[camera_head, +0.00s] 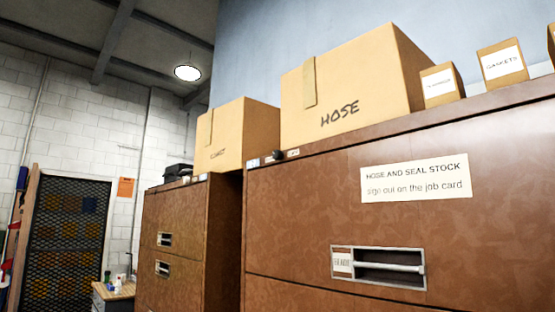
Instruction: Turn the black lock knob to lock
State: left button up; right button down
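A small dark knob-like thing (277,156) shows at the top left of the near brown cabinet (300,215), between two small pale labels (293,153). It is too small to read its turn position or the label text. It may be the black lock knob, but I cannot be sure. Neither of my grippers is in view, and nothing of mine touches the cabinet in this view.
The near cabinet has a drawer handle (385,266) and a "HOSE AND SEAL STOCK" sign (416,181). Cardboard boxes (345,95) stand on top. A second brown cabinet (172,240) stands to the left, with a mesh door (67,240) and small bench (113,291) beyond.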

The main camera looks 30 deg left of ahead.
aim_at(276, 154)
jog(key=i+j+z, duration=0.1)
jog(key=j, duration=0.35)
jog(key=i+j, duration=0.2)
jog(key=j, duration=0.25)
jog(key=i+j+z, duration=0.15)
jog(key=j, duration=0.3)
jog(key=i+j+z, duration=0.1)
jog(key=j, duration=0.35)
jog(key=i+j, duration=0.1)
jog(key=j, duration=0.35)
jog(key=i+j+z, duration=0.15)
jog(key=j, duration=0.35)
jog(key=k, duration=0.05)
